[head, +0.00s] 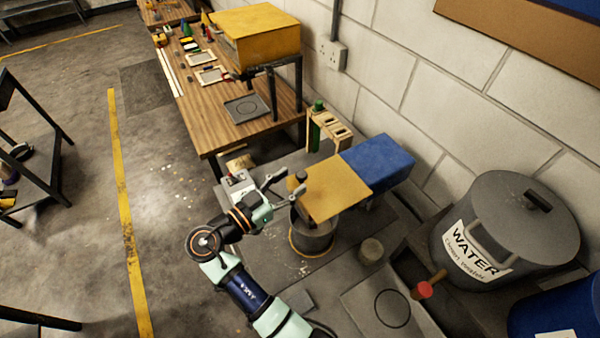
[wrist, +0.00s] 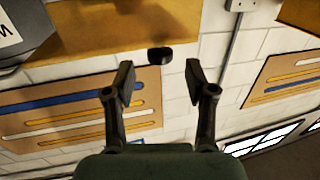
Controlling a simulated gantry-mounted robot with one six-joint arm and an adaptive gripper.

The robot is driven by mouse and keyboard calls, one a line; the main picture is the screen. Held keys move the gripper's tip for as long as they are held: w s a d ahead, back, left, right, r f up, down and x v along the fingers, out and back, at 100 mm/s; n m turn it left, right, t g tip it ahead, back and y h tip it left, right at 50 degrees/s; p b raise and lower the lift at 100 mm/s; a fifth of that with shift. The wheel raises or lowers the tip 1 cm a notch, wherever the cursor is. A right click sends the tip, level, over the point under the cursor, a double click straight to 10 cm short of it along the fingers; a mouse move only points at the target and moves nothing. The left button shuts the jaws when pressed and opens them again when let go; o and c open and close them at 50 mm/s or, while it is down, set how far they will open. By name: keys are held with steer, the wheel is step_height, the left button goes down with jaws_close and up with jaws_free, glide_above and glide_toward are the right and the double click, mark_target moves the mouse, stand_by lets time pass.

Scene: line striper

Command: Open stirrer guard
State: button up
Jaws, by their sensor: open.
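The stirrer stands on the low grey surface in the head view, with a blue housing (head: 378,163) at its right. Its flat yellow guard (head: 337,188) extends left from the housing over a grey round pot (head: 314,238). A small dark knob (head: 297,180) is at the guard's left edge. My gripper (head: 287,184) is open at that edge, its fingers pointing toward the knob. In the wrist view the knob (wrist: 160,54) shows just beyond and between the open fingertips (wrist: 159,75), in front of the yellow guard (wrist: 120,25). No grip on it shows.
A large grey WATER pot (head: 510,225) stands at the right, beside a blue drum (head: 560,305). A red-ended tool (head: 424,290) lies in front. A wooden rack (head: 326,130) with a green bottle stands behind the stirrer. A wooden bench (head: 205,95) runs along the wall.

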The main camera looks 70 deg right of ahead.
mark_target(297, 177)
steer(key=x, duration=0.4)
steer(key=shift+p, duration=0.3)
jaws_close()
